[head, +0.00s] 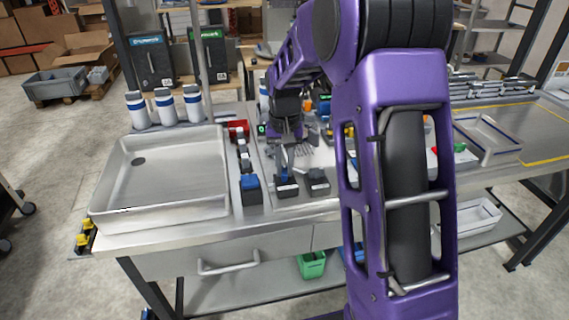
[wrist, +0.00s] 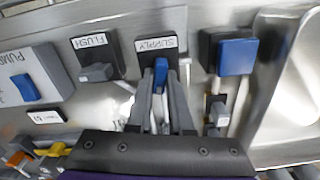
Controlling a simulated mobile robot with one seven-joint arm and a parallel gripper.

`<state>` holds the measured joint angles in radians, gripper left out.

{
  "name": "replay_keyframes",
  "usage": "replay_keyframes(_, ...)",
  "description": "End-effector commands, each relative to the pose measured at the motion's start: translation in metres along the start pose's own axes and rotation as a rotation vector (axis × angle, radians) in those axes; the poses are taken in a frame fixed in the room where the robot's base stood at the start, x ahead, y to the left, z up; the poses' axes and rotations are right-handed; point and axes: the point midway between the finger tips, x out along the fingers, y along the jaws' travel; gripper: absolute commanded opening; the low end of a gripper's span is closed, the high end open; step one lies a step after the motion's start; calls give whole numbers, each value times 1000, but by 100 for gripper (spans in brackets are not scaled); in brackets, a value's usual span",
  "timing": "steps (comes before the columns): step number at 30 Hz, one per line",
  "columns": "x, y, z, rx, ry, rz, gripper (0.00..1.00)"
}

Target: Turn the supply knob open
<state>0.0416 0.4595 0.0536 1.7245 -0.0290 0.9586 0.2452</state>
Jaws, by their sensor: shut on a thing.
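The supply knob (wrist: 161,70) is a blue handle on a black block with a label reading SUPPLY (wrist: 156,44), upside down in the wrist view. Its visible part is long and narrow and runs up and down the picture. My gripper (wrist: 161,92) is shut on it, one grey finger on each side; the fingers hide its lower part. In the head view my gripper (head: 283,164) reaches down to the panel, and the supply label (head: 287,188) shows just in front of it.
Left of the supply knob in the wrist view is a grey FLUSH knob (wrist: 97,72), turned sideways. A PUMP box (wrist: 38,75) lies further left. A black block with a blue top (wrist: 237,57) stands close on the right. A steel sink (head: 165,170) is left of the panel.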

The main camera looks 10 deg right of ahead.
Motion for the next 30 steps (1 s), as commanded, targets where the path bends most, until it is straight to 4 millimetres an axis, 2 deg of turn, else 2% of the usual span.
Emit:
replay_keyframes(12, -1, 0, 0, -204, 1, -1, 0)
replay_keyframes(30, -1, 0, 0, -240, 2, 0, 0)
